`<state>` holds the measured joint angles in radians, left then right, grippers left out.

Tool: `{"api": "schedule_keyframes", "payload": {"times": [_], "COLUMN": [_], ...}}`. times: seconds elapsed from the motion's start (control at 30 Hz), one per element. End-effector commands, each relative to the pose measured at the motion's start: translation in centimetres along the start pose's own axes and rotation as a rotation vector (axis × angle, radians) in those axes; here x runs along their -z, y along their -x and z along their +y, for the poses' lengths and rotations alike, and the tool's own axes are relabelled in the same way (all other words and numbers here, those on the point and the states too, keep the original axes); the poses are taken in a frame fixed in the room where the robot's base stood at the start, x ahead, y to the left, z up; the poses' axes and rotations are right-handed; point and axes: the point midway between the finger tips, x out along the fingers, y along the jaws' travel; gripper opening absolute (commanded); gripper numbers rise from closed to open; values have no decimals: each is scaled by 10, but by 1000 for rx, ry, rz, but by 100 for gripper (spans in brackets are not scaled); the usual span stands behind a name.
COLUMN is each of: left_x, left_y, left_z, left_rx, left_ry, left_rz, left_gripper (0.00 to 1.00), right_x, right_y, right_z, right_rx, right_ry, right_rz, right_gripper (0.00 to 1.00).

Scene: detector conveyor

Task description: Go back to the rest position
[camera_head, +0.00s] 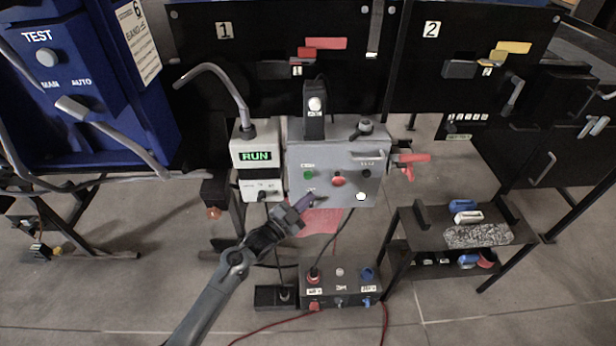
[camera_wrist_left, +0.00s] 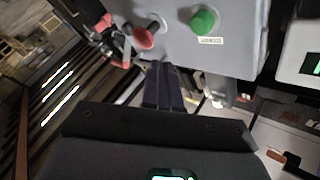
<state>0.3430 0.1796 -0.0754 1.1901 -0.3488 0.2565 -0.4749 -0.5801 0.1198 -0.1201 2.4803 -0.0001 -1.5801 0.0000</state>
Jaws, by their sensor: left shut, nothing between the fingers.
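My left gripper (camera_head: 304,202) is in front of the lower left part of the grey control box (camera_head: 300,160) in the head view. Its fingers are shut and empty. In the left wrist view the dark fingers (camera_wrist_left: 163,88) lie together just below the box, with the green button (camera_wrist_left: 203,22) and the red button (camera_wrist_left: 144,38) above them. I cannot tell whether the fingertips touch the box. My right gripper is not in view.
A white unit (camera_head: 257,160) showing RUN stands left of the box. A blue TEST cabinet (camera_head: 130,90) is at upper left. A dark stand (camera_head: 430,235) is at lower right. A socket box (camera_head: 340,288) sits on the floor below. Open floor lies at lower left.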

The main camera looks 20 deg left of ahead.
Motion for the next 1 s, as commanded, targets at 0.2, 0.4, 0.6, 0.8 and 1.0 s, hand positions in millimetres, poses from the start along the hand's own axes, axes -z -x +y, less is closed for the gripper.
{"api": "schedule_keyframes", "payload": {"times": [0.2,0.4,0.6,0.8,1.0], "left_x": [0,0,-12,-50,-41], "left_y": [0,0,12,65,155], "left_z": [0,0,14,71,141], "left_rx": [0,0,-16,-78,-150], "left_ry": [0,0,12,62,108], "left_rz": [0,0,-24,-110,-208], "left_gripper": [0,0,0,0,0], "right_x": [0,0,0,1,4], "right_y": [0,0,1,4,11], "right_z": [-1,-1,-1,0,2], "right_rx": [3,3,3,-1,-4], "right_ry": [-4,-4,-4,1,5], "right_rz": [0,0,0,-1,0], "right_gripper": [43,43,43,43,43]}}
